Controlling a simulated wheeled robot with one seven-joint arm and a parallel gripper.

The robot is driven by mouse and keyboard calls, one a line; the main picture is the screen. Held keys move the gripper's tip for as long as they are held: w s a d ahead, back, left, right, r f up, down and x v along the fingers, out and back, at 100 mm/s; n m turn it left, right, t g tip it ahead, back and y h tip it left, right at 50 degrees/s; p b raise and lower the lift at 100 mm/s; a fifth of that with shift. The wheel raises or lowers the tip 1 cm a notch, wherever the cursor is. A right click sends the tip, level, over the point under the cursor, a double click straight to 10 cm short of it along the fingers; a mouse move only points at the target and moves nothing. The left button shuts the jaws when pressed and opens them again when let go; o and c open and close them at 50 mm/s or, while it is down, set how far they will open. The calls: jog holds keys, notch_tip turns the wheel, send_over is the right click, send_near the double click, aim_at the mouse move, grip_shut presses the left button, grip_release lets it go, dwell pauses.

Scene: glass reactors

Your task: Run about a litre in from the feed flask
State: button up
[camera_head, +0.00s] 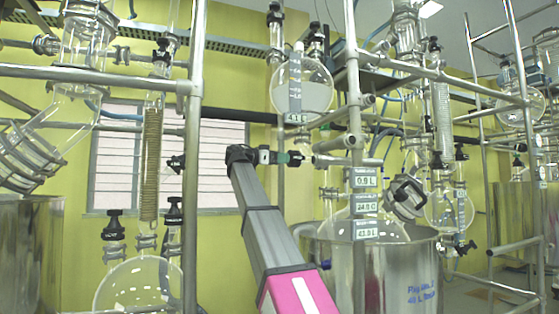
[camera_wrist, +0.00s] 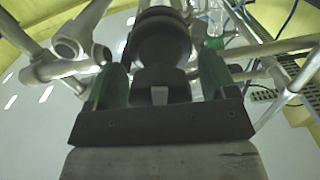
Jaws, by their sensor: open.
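The feed flask (camera_head: 316,97) is a round glass flask with a graduated strip, high at centre, part filled with pale liquid; its tag (camera_head: 296,118) seems to read 4.1 L. My gripper (camera_head: 286,158) is below it, at a dark valve knob (camera_head: 297,159) on the line under the flask. In the wrist view, my gripper (camera_wrist: 162,62) has its green fingers apart, one on each side of the black knob (camera_wrist: 160,45). I cannot tell whether they touch it. The reactor (camera_head: 405,270) is a steel vessel below right, with glassware above. Its tags (camera_head: 366,178) seem to read 0.9 L, 24.9 C and 43.0 L.
A metal pipe frame (camera_head: 352,60) stands around the glassware, with an upright (camera_head: 194,150) left of my arm. Another glass rig with a round flask (camera_head: 140,285) is at left, and a further steel vessel (camera_head: 520,215) at right. Pipes crowd the space around my gripper.

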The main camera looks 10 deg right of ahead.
jog(key=c, duration=0.9)
jog(key=shift+n, duration=0.4)
jog(key=n, duration=0.9)
jog(key=shift+n, duration=0.4)
jog(key=shift+n, duration=0.3)
jog(key=o, duration=0.9)
